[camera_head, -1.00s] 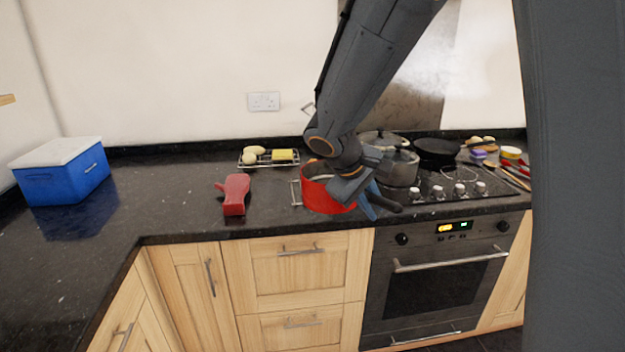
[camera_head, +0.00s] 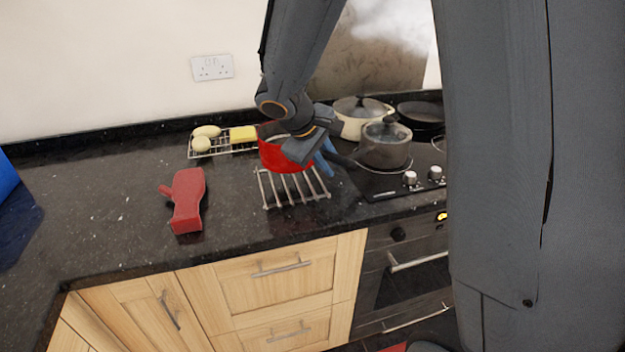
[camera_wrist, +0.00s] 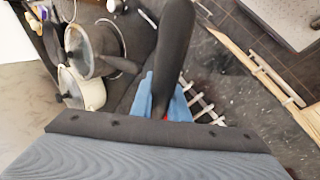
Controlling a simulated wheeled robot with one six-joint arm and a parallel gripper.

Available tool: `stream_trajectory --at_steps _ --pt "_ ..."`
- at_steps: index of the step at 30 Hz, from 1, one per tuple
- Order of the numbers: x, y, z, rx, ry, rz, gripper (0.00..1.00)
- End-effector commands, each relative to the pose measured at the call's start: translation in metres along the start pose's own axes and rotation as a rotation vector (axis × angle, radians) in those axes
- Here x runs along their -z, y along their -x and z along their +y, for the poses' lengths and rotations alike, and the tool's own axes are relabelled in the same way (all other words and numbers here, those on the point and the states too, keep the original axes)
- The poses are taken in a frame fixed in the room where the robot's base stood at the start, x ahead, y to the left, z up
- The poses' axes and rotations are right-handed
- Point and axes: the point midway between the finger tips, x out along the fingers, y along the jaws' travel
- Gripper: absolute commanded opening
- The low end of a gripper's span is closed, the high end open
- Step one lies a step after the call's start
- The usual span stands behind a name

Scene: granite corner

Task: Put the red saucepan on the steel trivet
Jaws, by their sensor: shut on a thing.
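The red saucepan (camera_head: 285,156) is in the head view, over the back part of the steel trivet (camera_head: 288,192). The trivet's front bars show below it, and I cannot tell whether the pan touches them. My gripper (camera_head: 325,160) is at the pan's right side, partly hiding it. In the wrist view my gripper's blue fingers (camera_wrist: 165,98) are shut around the saucepan's dark handle (camera_wrist: 174,55). Some trivet bars (camera_wrist: 204,108) show beside the fingers. The pan's body is almost wholly hidden there.
A lidded grey pot (camera_head: 384,148) stands close right on the hob, with a cream pot (camera_head: 358,115) behind. A rack (camera_head: 215,150) with a yellow sponge (camera_head: 243,134) is behind left. A red object (camera_head: 187,200) lies left. The front-left worktop is clear.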

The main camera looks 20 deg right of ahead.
Motion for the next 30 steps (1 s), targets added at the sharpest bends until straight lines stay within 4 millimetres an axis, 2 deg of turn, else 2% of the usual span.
stream_trajectory --at_steps 3,10,18,26,27,30 --pt "0.000 -0.015 -0.010 0.000 0.001 -0.001 0.00" --pt "0.000 -0.030 -0.019 -0.001 0.001 0.000 0.00" --pt "0.000 -0.057 -0.036 -0.001 0.000 0.001 0.00" --pt "0.001 -0.060 -0.039 -0.001 -0.001 0.002 0.00" --pt "0.000 -0.061 -0.040 0.000 0.000 0.001 0.16" --pt "0.000 -0.061 -0.040 0.000 0.000 0.000 0.33"
